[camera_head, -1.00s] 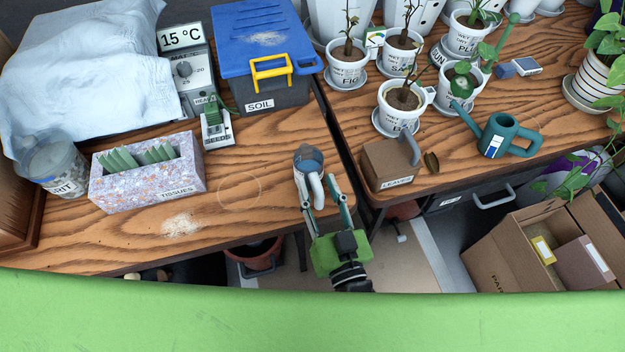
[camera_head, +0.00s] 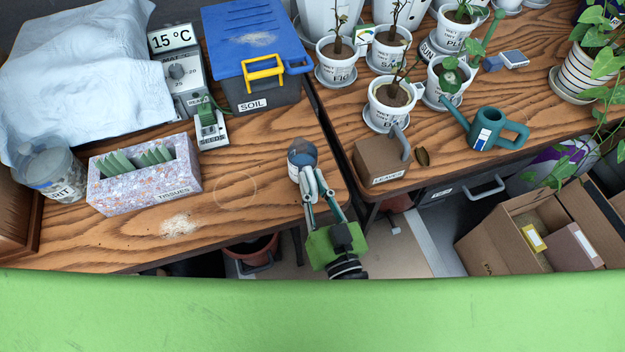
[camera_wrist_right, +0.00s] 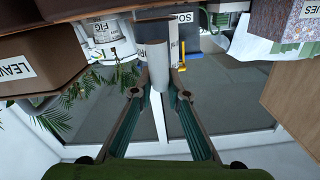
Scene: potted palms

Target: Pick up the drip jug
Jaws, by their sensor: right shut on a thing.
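The drip jug (camera_head: 302,153) is a small jug with a blue-grey inside and a pale handle, at the front right corner of the left bench top. My right gripper (camera_head: 314,184) reaches it from the front and is shut on its handle. In the right wrist view, the pale handle (camera_wrist_right: 157,62) stands between my fingertips (camera_wrist_right: 157,82). I cannot tell whether the jug's base touches the wood. My left gripper is not in view.
A leaves box (camera_head: 382,160) stands across the gap on the right bench, near a teal watering can (camera_head: 487,132). A soil bin (camera_head: 262,92) stands behind the jug, and a tissues box (camera_head: 145,180) to the left. Bare wood lies left of the jug.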

